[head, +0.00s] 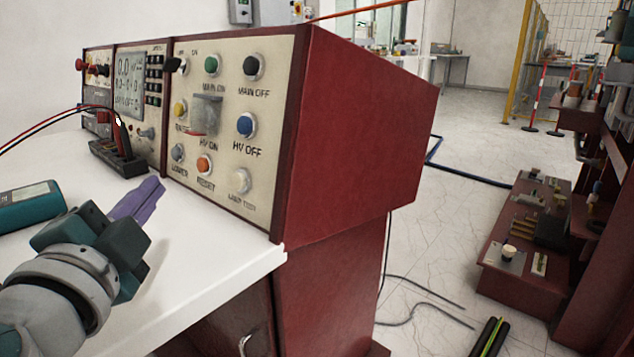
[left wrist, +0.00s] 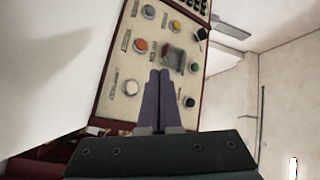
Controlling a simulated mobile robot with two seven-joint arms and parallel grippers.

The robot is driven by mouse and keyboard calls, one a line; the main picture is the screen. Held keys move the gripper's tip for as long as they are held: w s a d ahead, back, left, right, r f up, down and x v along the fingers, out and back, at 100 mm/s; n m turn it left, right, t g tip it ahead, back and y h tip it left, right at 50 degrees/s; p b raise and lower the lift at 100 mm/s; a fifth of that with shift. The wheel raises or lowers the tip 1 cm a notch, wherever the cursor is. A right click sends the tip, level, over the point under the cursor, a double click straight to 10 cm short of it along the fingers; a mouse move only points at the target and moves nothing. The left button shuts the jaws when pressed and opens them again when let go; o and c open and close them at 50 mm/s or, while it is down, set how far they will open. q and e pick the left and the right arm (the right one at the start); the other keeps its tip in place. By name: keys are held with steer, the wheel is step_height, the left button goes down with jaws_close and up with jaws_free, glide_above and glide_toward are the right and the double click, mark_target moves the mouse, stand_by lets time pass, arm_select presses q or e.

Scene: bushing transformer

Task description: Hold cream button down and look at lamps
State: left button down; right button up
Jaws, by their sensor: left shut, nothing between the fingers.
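The cream button (head: 240,181) sits at the lower right of the beige panel (head: 270,100), with a label on it too faint to read surely. It also shows in the left wrist view (left wrist: 130,87), left of my fingers. My left gripper (head: 150,190) has purple fingers, shut together and empty, over the white desk. It is left of the cream button and apart from it. In the left wrist view the fingertips (left wrist: 159,76) point at the panel. Green, black, yellow, blue, grey and orange buttons show; none looks clearly lit. My right gripper is not in view.
A clear flip cover (head: 206,114) juts from the panel among the buttons. A dark block with plugged leads (head: 118,155) and a teal meter (head: 28,205) are on the white desk (head: 195,245). The red cabinet side (head: 350,130) bounds the right.

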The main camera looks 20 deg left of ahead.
mark_target(239, 181)
arm_select(q)
steer(key=shift+w, duration=0.1)
steer(key=w+d, duration=0.1)
steer(key=w, duration=0.1)
steer(key=w+d+f+b, duration=0.1)
steer(key=w, duration=0.1)
steer(key=w+f+b, duration=0.1)
steer(key=w, duration=0.1)
steer(key=shift+w+d, duration=0.25)
steer(key=shift+d, duration=0.15)
steer(key=shift+w+d+b, duration=0.3)
steer(key=shift+w, duration=0.3)
stand_by(1.3)
steer(key=shift+w+d+f+b, duration=0.15)
steer(key=shift+w+b, duration=0.25)
steer(key=shift+w+d+f+b, duration=0.1)
steer(key=shift+w+d+b, duration=0.05)
steer(key=shift+w+b, duration=0.25)
stand_by(0.7)
stand_by(0.9)
steer(key=shift+s+a+r+p, duration=0.1)
steer(key=shift+s+a+p, duration=0.1)
steer(key=shift+s, duration=0.2)
steer(key=shift+s+a+r+p, duration=0.1)
steer(key=shift+s+p, duration=0.1)
steer(key=shift+s, duration=0.2)
